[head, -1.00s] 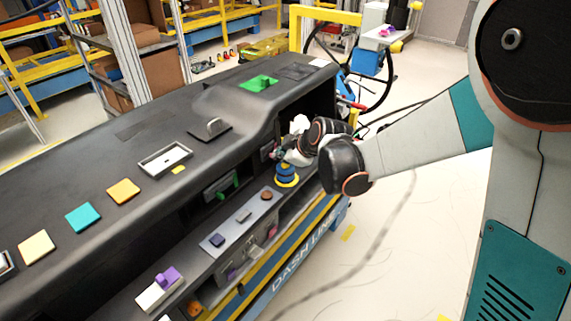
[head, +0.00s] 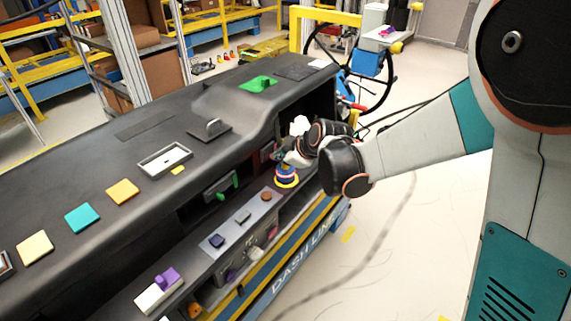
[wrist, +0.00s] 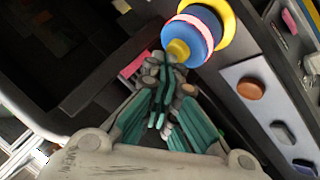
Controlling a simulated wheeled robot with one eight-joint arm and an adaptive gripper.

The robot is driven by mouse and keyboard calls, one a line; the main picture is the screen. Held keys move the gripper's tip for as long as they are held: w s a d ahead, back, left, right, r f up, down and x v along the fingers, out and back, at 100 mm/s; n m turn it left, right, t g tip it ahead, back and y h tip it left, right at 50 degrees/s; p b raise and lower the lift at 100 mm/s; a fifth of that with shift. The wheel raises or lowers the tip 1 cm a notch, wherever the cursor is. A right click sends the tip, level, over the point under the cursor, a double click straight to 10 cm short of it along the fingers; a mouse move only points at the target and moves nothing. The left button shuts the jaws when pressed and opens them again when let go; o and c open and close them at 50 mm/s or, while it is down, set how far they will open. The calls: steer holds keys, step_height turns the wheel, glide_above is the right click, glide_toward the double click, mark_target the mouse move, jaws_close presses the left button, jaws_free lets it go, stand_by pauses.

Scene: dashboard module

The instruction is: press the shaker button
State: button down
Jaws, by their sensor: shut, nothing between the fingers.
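A round stepped device (head: 287,177) with a yellow base, a pale pink ring, a blue body and a yellow knob stands on the dashboard's lower shelf. I take it for the shaker button, though no label shows. In the wrist view the device (wrist: 207,27) is at the top, its yellow knob (wrist: 177,50) facing my fingers. My gripper (wrist: 170,62) is shut and empty, its tips right at the knob; I cannot tell whether they touch. In the head view my gripper (head: 284,158) is just above the device, partly hiding its top.
A grey panel (wrist: 262,112) with a brown round button (wrist: 251,88) and darker buttons lies beside the device. A purple-topped white block (head: 160,287) stands further along the shelf. The black dashboard top (head: 215,100) overhangs close to my gripper. Open floor lies to the right.

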mark_target(284, 166)
steer(key=shift+r+p, duration=0.35)
steer(key=shift+r, duration=0.3)
steer(key=shift+r, duration=0.15)
steer(key=shift+r+p, duration=1.7)
steer(key=shift+r, duration=0.7)
steer(key=shift+d, duration=0.1)
steer(key=s+d+m+h+b, duration=0.1)
steer(key=s+d+m+b, duration=0.2)
steer(key=s, duration=0.7)
steer(key=s+d+f+m+h+b, duration=0.1)
steer(key=s+d+m+h+b, duration=0.1)
steer(key=s+d+m, duration=0.5)
steer(key=s+d+m+h+b, duration=0.2)
steer(key=s+d+m+b, duration=0.2)
steer(key=s+d, duration=0.6)
steer(key=s+m, duration=0.1)
steer(key=s, duration=0.2)
steer(key=shift+s+f+m+g, duration=0.15)
steer(key=shift+f+m+g, duration=0.15)
steer(key=shift+f+m, duration=0.1)
